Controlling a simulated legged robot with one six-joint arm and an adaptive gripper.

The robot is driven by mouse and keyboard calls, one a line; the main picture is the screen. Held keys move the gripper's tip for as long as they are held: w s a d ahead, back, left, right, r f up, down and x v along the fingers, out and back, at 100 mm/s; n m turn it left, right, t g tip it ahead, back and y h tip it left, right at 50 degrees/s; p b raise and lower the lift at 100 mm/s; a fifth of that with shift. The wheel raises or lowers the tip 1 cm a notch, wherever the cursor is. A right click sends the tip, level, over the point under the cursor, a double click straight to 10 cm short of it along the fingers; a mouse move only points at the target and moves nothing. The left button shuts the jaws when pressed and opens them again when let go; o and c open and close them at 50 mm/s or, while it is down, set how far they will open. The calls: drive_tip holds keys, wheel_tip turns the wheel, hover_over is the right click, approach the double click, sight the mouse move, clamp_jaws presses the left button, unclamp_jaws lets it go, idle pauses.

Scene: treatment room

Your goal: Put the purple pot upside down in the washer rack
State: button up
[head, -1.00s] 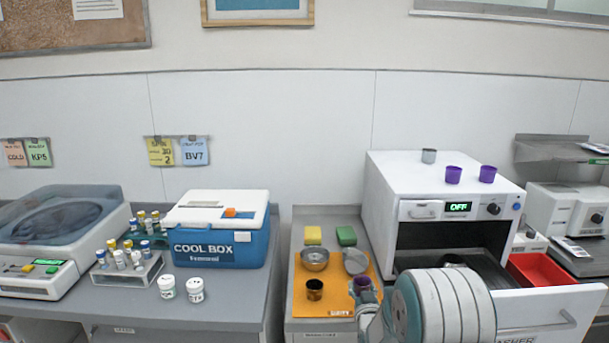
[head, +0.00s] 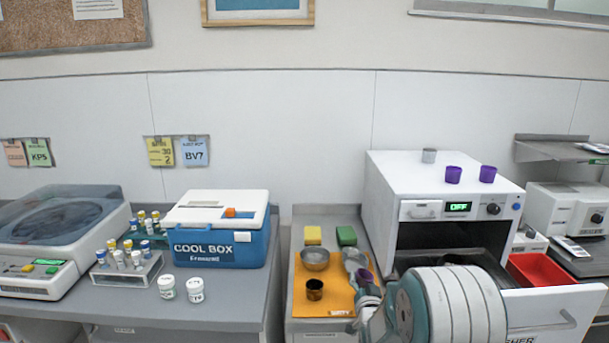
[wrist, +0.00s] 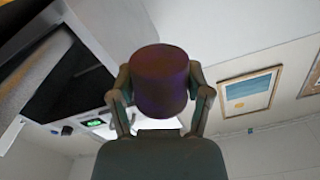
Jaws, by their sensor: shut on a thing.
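My gripper (head: 366,284) is shut on a purple pot (wrist: 160,83), which shows between its two fingers in the wrist view. In the head view this pot (head: 364,275) is small and partly hidden by the gripper, over the right side of the orange mat (head: 334,302). The white washer (head: 390,188) stands to the right with its front open. The dark rack (head: 488,262) inside is largely hidden by my arm. A dark round thing on it is only partly visible.
A steel bowl (head: 315,259) and a dark cup (head: 314,289) stand on the mat; another steel bowl (head: 354,257) is partly hidden. Two purple pots (head: 453,174) (head: 487,174) and a grey cup (head: 429,156) stand on the washer. A red bin (head: 540,269) is to the right.

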drive_tip(key=m, duration=0.6)
drive_tip(key=shift+m, duration=0.4)
drive_tip(key=m, duration=0.7)
drive_tip(key=n, duration=0.8)
drive_tip(key=shift+n, duration=0.3)
drive_tip(key=n, duration=0.9)
drive_tip(key=shift+n, duration=0.4)
